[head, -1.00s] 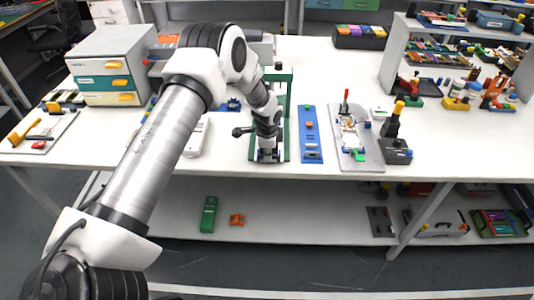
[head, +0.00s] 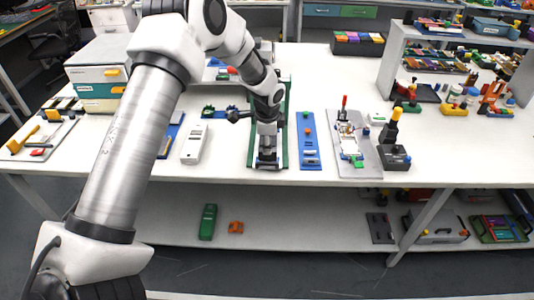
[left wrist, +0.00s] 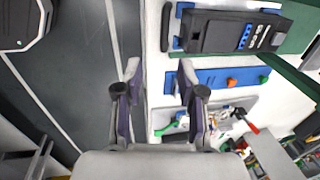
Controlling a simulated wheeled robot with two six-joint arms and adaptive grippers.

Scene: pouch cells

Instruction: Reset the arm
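My left gripper (left wrist: 160,75) is open and empty in the left wrist view, its two fingers apart with floor and the table's front edge between and beyond them. In the head view the left gripper (head: 267,148) hangs at the end of my arm, in front of the green frame near the table's front edge. A black device with blue clips (left wrist: 235,32) lies on the green frame (left wrist: 282,75); in the head view my arm covers much of it. My right gripper is in neither view.
Right of the green frame lie a blue tray (head: 309,150) with small parts and a grey tray (head: 369,162). A black stand (head: 394,155) is farther right. A white device (head: 194,146) lies to the left. A drawer cabinet (head: 97,75) and a shelf rack (head: 391,58) flank the table.

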